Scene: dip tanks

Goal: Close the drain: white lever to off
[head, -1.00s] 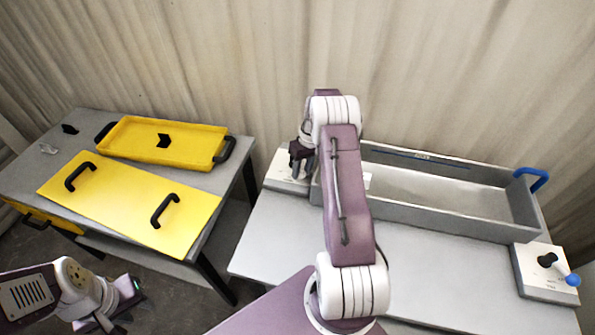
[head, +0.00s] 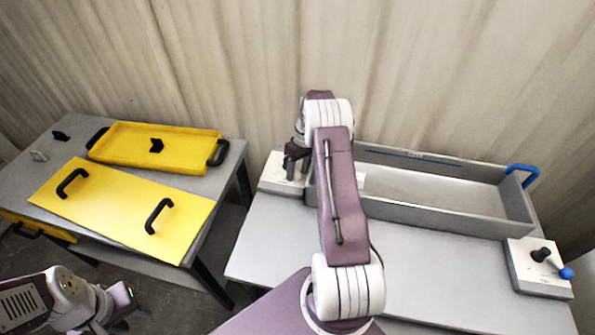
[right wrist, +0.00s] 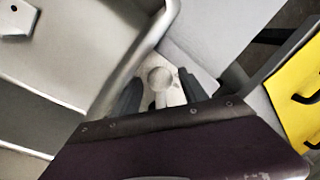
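The white lever shows in the right wrist view as a round pale knob (right wrist: 160,77) on a short stem, above a white control plate (right wrist: 199,76). In the head view this control box (head: 276,178) stands at the left end of the grey tank; my right gripper hides the lever there. My right gripper (right wrist: 161,92) has its two dark fingers apart, one on each side of the lever, with gaps visible. In the head view my right gripper (head: 291,163) is over the box. The lever's marks cannot be read. My left gripper (head: 128,300) is at the lower left, far from the lever.
The grey tank (head: 440,213) has a blue handle (head: 524,170) at its right end. A second box with a blue-tipped lever (head: 553,262) stands at the right. A yellow tray (head: 125,157) and yellow lid (head: 110,218) lie on the left table. The front tabletop is clear.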

